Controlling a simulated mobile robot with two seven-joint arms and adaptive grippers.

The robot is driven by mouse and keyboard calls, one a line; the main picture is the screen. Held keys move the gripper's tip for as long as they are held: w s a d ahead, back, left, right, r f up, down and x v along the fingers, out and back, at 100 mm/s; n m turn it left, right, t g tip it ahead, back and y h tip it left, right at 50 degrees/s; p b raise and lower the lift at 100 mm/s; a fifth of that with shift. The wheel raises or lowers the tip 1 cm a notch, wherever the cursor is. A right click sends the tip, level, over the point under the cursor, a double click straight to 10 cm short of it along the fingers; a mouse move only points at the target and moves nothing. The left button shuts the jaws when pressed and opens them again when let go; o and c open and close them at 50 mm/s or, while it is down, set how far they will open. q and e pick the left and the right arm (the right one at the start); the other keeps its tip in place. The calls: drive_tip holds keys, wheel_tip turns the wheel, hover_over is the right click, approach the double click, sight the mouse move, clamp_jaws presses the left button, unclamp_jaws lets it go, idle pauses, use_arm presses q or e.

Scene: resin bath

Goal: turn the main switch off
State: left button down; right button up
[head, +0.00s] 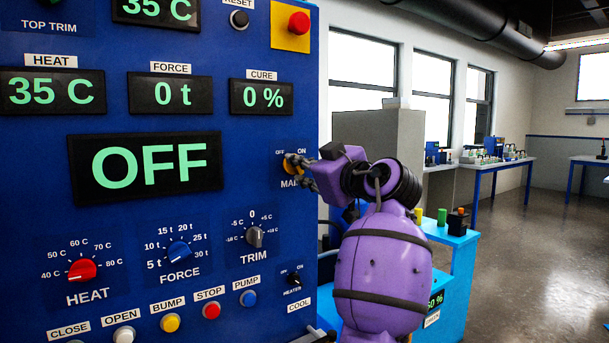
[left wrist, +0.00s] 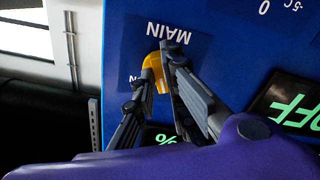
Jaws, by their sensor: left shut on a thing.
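The main switch (head: 289,165) has a yellow-orange handle and sits on the right side of the blue panel, with OFF at its upper left and ON at its upper right. My left gripper (head: 299,173) is shut on this handle and hides much of it. In the left wrist view the yellow handle (left wrist: 154,64) shows between the two dark fingers of my left gripper (left wrist: 160,60), below the upside-down MAIN label. Which mark the handle points to cannot be told. The large display (head: 146,167) reads OFF in green. My right gripper is not in view.
A red button on a yellow plate (head: 290,27) is above. A blue bench (head: 462,258) stands right.

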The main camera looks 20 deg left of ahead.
use_arm(q)
drive_tip(key=shift+n+b, duration=0.75)
drive_tip(key=shift+n, duration=1.15)
drive_tip(key=shift+r, duration=0.1)
drive_tip(key=c, duration=1.8)
unclamp_jaws()
drive_tip(key=v, duration=1.2)
